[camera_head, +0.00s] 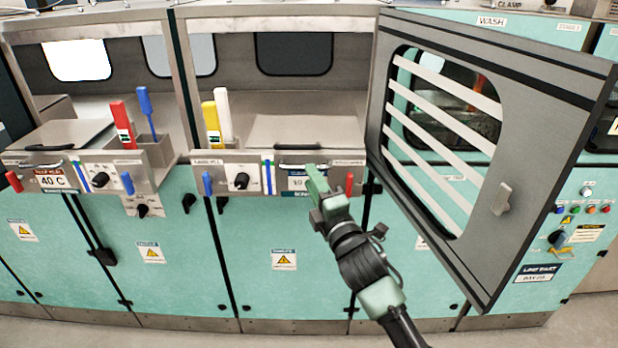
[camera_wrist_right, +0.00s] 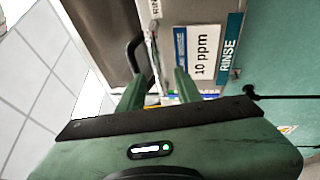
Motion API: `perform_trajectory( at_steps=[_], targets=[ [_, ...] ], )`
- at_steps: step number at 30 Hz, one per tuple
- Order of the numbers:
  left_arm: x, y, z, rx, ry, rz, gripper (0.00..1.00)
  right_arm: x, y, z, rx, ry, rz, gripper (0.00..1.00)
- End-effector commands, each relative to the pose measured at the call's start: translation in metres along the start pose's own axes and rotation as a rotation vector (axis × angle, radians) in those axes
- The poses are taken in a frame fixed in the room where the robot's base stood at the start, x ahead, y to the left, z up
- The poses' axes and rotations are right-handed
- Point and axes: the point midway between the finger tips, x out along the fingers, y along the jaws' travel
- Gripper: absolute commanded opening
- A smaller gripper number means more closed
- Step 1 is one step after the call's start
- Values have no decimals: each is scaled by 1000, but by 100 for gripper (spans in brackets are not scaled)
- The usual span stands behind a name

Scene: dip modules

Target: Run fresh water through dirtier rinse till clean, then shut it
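The middle rinse station has a steel front panel (camera_head: 225,182) with a blue lever (camera_head: 207,183), a black knob (camera_head: 241,181), a blue level strip (camera_head: 268,177) and a red lever (camera_head: 349,183). Its display (camera_head: 297,183) is partly hidden by my gripper. In the right wrist view the display (camera_wrist_right: 204,52) reads 10 ppm, beside a RINSE label (camera_wrist_right: 230,50). My right gripper (camera_head: 316,178) is in front of this display, left of the red lever. Its fingers (camera_wrist_right: 158,85) are apart, with nothing clearly held. My left gripper is not in view.
A black handle (camera_head: 297,147) sits at the lid's front edge. The left station shows a 40 C display (camera_head: 52,178), a red lever (camera_head: 14,181) and a blue lever (camera_head: 127,183). A large grey door (camera_head: 540,130) stands open at right. Coloured tools stand behind the panels.

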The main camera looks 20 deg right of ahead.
Motion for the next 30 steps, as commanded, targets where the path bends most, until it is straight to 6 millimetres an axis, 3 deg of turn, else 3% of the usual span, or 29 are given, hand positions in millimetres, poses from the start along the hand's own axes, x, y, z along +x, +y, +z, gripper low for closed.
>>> perform_trajectory(
  at_steps=[3, 9, 24, 27, 29, 30],
  targets=[
    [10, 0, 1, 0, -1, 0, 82, -23, -4, 0, -3, 1, -1, 34],
    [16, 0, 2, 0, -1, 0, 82, -46, -3, 0, 0, 1, -2, 34],
    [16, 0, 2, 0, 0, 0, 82, -50, -3, 0, 2, 0, -5, 34],
    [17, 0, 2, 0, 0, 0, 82, -50, -21, 0, 25, -2, -36, 34],
    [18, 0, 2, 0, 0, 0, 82, -50, -45, 1, 59, -6, -78, 34],
    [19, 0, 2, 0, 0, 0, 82, -52, -66, 1, 92, -10, -116, 34]
  ],
)
